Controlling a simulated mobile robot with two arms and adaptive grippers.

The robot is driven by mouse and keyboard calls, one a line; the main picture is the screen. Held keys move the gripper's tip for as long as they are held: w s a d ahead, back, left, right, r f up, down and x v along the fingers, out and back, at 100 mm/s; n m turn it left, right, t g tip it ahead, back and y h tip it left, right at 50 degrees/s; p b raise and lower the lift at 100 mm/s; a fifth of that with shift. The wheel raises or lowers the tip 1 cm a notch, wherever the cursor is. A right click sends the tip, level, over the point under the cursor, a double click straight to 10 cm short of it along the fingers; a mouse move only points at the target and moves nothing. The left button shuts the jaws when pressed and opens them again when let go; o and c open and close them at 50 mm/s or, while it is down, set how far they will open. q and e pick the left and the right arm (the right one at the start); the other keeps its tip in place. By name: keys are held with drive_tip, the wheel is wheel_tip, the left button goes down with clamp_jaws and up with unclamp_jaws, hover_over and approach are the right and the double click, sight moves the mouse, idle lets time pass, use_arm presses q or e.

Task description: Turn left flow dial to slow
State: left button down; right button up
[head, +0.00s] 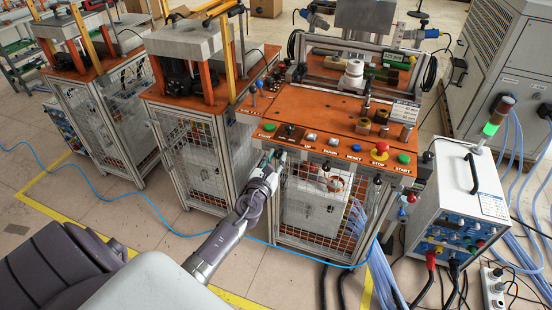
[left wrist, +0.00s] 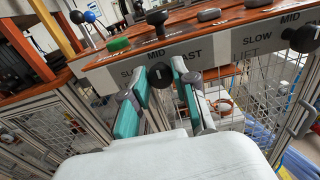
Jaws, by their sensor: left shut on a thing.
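The left flow dial (left wrist: 160,76) is a round black knob on the grey front strip of the orange bench, below the MID label in the left wrist view. My left gripper (left wrist: 161,70) has its two teal fingers on either side of the knob, shut on it. In the head view my left gripper (head: 272,158) is at the bench's front edge, and its arm hides the dial. The strip reads MID and FAST, with the SLOW label partly covered by a finger. I cannot tell where the dial points. My right gripper is not in view.
A second black dial (left wrist: 305,39) sits to the right on the same strip. Above are a green button (left wrist: 118,44), a black selector knob (left wrist: 157,17) and a red stop button (head: 380,148). A wire-mesh cage (head: 300,215) is below. A white power box (head: 455,190) stands right.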

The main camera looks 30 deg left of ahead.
use_arm(q)
drive_tip(key=shift+n, duration=0.3)
drive_tip(key=n+b, duration=0.2)
drive_tip(key=n, duration=0.3)
drive_tip(key=shift+f, duration=0.1)
drive_tip(key=n+b, duration=0.1)
drive_tip(key=n, duration=0.5)
drive_tip(key=shift+a, duration=0.15)
idle(0.4)
drive_tip(key=c, duration=0.9)
unclamp_jaws()
drive_tip(key=shift+s, duration=0.15)
drive_tip(key=v, duration=1.1)
drive_tip(key=shift+s, duration=0.4)
